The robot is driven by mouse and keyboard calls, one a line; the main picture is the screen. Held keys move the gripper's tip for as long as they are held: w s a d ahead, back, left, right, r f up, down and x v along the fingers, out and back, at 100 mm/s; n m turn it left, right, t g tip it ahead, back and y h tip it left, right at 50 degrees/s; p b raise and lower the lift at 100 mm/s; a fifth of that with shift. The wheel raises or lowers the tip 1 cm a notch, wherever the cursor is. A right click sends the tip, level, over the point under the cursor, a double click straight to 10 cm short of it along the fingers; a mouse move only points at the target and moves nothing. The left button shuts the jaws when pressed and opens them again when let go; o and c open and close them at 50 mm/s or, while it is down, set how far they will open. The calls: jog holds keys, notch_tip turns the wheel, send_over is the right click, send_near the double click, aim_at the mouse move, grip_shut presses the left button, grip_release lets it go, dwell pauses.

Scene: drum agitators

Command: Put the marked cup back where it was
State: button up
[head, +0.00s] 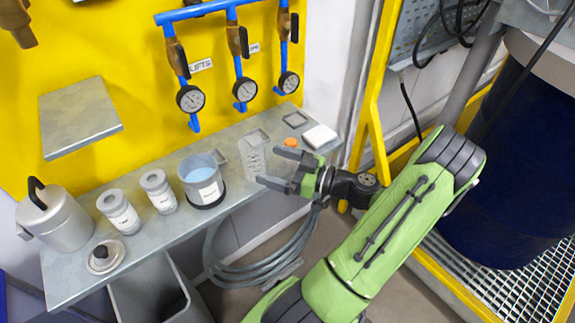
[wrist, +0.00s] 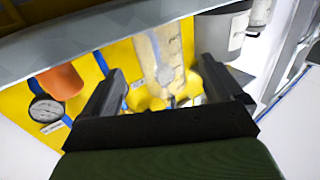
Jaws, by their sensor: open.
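The marked cup (head: 251,157) is a clear, square-sided cup with dark graduation marks. It stands upright on the grey shelf, between the container of blue liquid and the orange cap. My gripper (head: 270,167) is open, with its fingers pointing left, just right of and in front of the cup. In the wrist view the cup (wrist: 166,55) appears between the two spread fingers of my gripper (wrist: 160,72). I cannot tell whether either finger touches it. Square outlines (head: 295,119) show on the shelf, one at the back right and one at the left behind the cup.
The grey shelf (head: 75,270) also holds a container of blue liquid (head: 202,182), two labelled jars, a metal canister (head: 56,232), an orange cap (head: 291,142) and a white block (head: 320,136). Gauges (head: 245,90) hang behind. A yellow post (head: 372,120) stands at right.

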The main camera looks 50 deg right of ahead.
jog(key=v, duration=0.4)
jog(key=shift+s, duration=0.15)
dwell(0.4)
